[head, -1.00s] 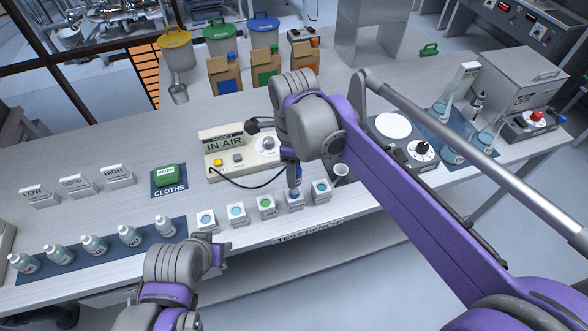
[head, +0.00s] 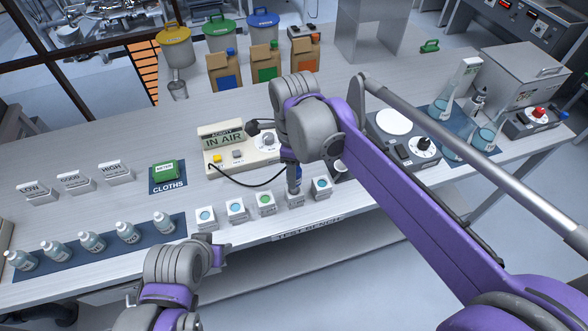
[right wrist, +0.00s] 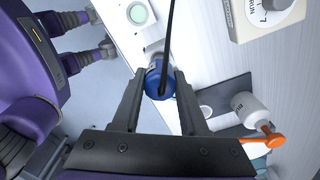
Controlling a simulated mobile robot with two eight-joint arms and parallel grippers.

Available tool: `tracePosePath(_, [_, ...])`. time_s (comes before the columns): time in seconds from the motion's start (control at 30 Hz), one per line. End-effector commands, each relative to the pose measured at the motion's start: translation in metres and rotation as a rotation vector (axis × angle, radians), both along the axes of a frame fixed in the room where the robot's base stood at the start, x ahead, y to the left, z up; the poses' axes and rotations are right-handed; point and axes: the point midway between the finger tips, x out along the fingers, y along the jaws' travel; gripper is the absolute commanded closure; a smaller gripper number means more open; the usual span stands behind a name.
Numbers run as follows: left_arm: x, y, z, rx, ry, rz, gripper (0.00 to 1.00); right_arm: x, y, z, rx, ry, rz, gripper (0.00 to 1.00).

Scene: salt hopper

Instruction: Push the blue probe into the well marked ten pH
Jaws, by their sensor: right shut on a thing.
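My right gripper (right wrist: 158,78) is shut on the blue probe (right wrist: 154,84), whose black cord runs up past the fingers. In the head view the probe (head: 294,183) points down at the fourth white well block (head: 295,197) from the left, covering its top. I cannot tell how deep its tip sits. Other wells with round coloured tops stand beside it: first (head: 206,224), second (head: 236,218), third (head: 266,210) and fifth (head: 321,192). Their markings are too small to read. The acidity meter (head: 240,156) reads IN AIR.
Several bottles (head: 90,241) stand on a blue mat at the left front. A stirrer plate (head: 393,124) and glass flasks (head: 487,133) are at the right. The bench's front edge runs just before the wells.

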Motion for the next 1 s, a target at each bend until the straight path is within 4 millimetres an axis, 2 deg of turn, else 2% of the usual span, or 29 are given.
tracePosePath(1.0, [-0.005, 0.0, -0.015, 0.0, 0.01, 0.0, 0.5, 0.0, 0.0, -0.021, 0.0, 0.0, 0.0, 1.0])
